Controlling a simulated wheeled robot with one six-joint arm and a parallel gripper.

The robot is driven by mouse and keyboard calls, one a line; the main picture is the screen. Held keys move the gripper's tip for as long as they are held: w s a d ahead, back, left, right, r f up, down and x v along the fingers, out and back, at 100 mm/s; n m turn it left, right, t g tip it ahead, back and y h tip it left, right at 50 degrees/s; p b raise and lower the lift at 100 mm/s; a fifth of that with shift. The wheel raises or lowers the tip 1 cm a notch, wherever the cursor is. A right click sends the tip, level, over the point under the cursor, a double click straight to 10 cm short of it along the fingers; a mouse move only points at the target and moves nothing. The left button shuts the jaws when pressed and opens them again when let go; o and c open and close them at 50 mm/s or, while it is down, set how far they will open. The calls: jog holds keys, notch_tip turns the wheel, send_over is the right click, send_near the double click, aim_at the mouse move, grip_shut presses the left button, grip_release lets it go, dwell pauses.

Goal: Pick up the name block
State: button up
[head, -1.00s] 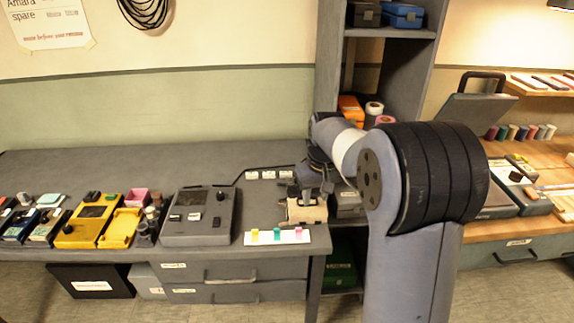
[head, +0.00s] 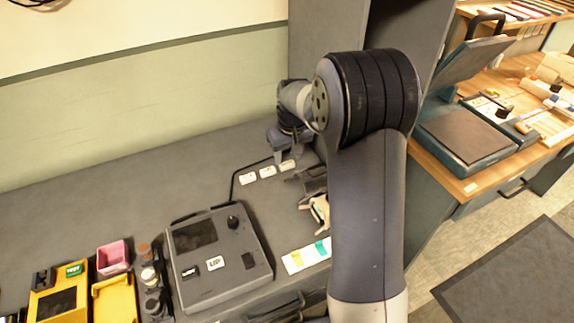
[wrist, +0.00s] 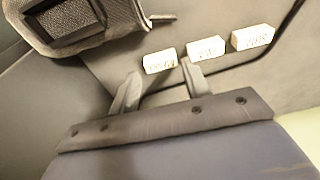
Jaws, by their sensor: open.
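Three small white lettered blocks lie in a row on the grey bench. In the head view they are the left block (head: 248,178), middle block (head: 267,172) and right block (head: 287,166). In the wrist view the row is turned round: the near-finger block (wrist: 160,61), middle one (wrist: 206,49) and far one (wrist: 252,37). Their lettering is upside down and too blurred to read surely. My gripper (wrist: 161,78) is open and empty. Its fingertips lie either side of the near-finger block's image, and I cannot tell their height above it. The head view shows my gripper (head: 288,150) above the row's right end.
A tan and dark pouch-like item (wrist: 75,22) lies close beside the row. A thin dark cable (head: 233,185) runs past the blocks. A grey device (head: 215,255) and a white strip with coloured tabs (head: 306,257) are nearer. Bare bench extends left of the row.

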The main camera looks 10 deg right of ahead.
aim_at(287, 163)
jog(key=f, duration=0.3)
jog(key=shift+w+a+f, duration=0.1)
jog(key=shift+w, duration=0.3)
jog(key=shift+c, duration=0.2)
